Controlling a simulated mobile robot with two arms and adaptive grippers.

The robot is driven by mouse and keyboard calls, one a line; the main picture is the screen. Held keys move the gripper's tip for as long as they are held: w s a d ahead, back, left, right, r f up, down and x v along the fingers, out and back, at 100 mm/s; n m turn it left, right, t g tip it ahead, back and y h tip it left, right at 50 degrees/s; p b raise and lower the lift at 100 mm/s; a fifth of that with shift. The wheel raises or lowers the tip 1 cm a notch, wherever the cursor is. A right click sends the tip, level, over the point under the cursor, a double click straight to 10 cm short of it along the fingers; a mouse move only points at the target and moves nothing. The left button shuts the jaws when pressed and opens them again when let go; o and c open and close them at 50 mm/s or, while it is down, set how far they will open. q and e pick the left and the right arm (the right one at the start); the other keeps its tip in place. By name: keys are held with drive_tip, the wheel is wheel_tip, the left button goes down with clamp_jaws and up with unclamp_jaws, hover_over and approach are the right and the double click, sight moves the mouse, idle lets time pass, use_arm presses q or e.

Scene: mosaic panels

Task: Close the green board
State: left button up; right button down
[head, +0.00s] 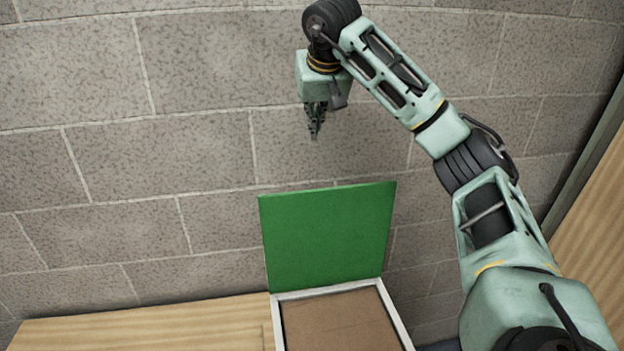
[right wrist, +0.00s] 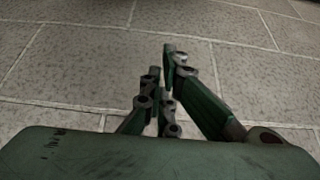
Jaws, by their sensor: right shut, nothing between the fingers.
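The green board (head: 328,236) stands raised in the head view, hinged at the back edge of a shallow box with a pale frame (head: 398,318) and a brown inside. My right gripper (head: 314,136) is above the board's top edge, apart from it, pointing down in front of the wall. Its fingers are shut and empty. In the right wrist view my right gripper (right wrist: 166,72) shows its fingers against the wall only; the board is not in that view. My left gripper is not in view.
A grey block wall (head: 150,160) fills the background. A wooden surface (head: 150,325) runs left of the box. A wooden panel (head: 590,230) with a dark edge stands at the far right. The space left of the board is free.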

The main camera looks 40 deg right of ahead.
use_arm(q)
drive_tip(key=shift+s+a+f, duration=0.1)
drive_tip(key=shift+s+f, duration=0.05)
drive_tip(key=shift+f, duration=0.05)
use_arm(e)
wheel_tip(320, 180, down, 14)
drive_tip(key=w, duration=0.1)
drive_tip(key=shift+d+r, duration=0.2)
drive_tip(key=shift+r, duration=0.05)
idle(0.4)
